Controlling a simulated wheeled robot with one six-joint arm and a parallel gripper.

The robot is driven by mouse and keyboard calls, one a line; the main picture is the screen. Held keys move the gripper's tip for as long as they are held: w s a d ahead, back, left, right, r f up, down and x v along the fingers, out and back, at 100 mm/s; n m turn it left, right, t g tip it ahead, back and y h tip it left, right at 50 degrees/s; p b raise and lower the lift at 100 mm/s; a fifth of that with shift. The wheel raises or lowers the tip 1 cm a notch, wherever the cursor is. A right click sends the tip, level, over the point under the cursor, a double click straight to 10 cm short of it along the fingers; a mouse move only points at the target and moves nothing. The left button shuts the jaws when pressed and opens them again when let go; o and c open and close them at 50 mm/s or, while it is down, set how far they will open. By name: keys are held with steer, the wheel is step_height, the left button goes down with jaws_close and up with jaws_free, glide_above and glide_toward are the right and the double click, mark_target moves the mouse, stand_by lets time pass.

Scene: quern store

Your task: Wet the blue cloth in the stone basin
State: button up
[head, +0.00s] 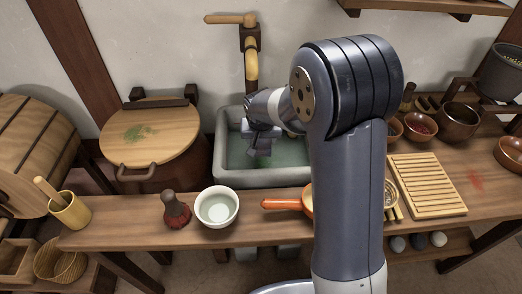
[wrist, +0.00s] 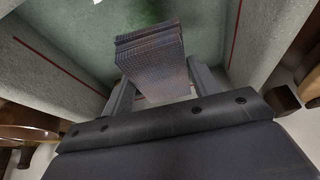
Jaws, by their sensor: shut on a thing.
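The stone basin (head: 260,178) is grey and holds greenish water, under a bamboo spout (head: 251,65). My gripper (head: 259,140) points down inside the basin's opening, near its back middle. It is shut on the folded blue cloth (head: 262,152), which looks dark grey-blue and hangs below the fingers. In the wrist view the cloth (wrist: 152,62) is a thick layered stack with a woven pattern, held between the two fingers of my gripper (wrist: 162,88). The basin's walls (wrist: 60,65) rise on both sides. I cannot tell whether the cloth's lower end touches the water.
A wooden-lidded tub (head: 150,135) stands left of the basin. A white bowl (head: 217,207), a dark brush (head: 176,210) and an orange-handled pan (head: 284,204) sit on the front bench. A slatted wooden rack (head: 428,184) and several bowls lie right of my arm.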

mark_target(261, 140)
steer(key=shift+r+p, duration=2.1)
steer(key=shift+r, duration=1.35)
step_height(261, 140, up, 4)
steer(key=shift+p, duration=1.25)
